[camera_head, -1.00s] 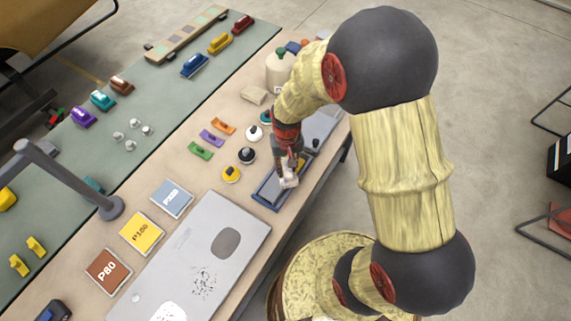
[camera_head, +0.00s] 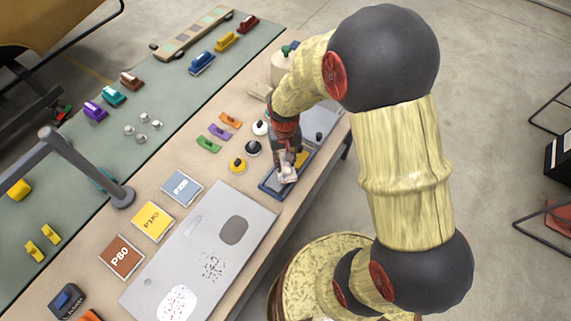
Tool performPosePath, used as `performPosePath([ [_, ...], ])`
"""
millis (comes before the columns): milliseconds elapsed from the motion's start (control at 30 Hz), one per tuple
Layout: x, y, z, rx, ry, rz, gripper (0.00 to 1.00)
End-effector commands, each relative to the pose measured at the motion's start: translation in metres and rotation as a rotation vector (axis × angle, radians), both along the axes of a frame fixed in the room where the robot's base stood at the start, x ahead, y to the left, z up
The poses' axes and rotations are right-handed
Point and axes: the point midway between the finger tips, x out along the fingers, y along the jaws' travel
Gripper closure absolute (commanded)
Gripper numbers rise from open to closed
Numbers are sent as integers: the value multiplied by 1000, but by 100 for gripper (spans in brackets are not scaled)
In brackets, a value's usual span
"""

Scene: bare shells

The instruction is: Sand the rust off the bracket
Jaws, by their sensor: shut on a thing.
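My gripper (camera_head: 285,173) points down over the blue-rimmed tray (camera_head: 268,188) at the bench's right edge. It is shut on a small pale piece that its fingers mostly cover; I cannot tell exactly what it is. A yellow item (camera_head: 302,158) lies in the tray just beyond the gripper. Three square sheets lie left of the tray: brown P80 (camera_head: 121,256), yellow (camera_head: 153,221) and grey-blue (camera_head: 181,188). A flat grey panel (camera_head: 180,262) with a dark patch, black specks and a white patch lies in front. I cannot make out a separate rusty bracket.
Small coloured pads (camera_head: 219,131) and round knobbed discs (camera_head: 237,166) lie close left of my gripper. Coloured blocks (camera_head: 202,63) stand on the green mat (camera_head: 160,100). A dark tool (camera_head: 66,301) sits front left.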

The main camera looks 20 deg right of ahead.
Motion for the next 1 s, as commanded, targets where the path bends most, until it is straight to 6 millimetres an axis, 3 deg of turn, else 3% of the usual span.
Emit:
performPosePath([
  [400, 11, -2, 39, 0, -1, 1, 95],
  [1000, 12, -2, 41, 0, 0, 1, 95],
])
